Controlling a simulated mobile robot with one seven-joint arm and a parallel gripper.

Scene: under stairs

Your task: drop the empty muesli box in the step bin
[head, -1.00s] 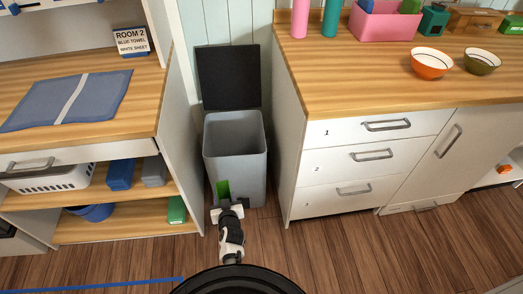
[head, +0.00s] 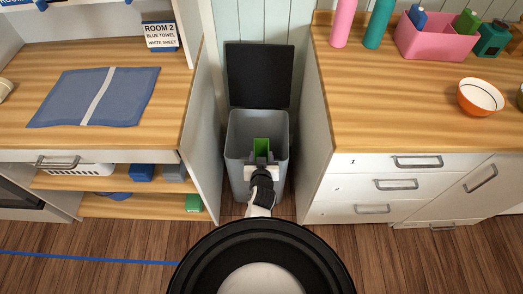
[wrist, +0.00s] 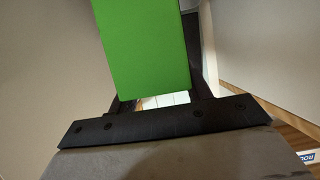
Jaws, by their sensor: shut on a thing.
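The muesli box (head: 261,147) is a green carton, and my gripper (head: 261,160) is shut on it. In the head view the box is upright over the front part of the step bin's opening. The step bin (head: 241,135) is a grey bin with its black lid (head: 260,75) raised against the wall. In the wrist view the green box (wrist: 143,45) fills the upper middle, beyond the dark gripper body. How far the box's lower end reaches into the bin is hidden by my gripper.
The bin stands in a gap between a left shelf unit with a wooden top (head: 110,60) and a right drawer cabinet (head: 375,185).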

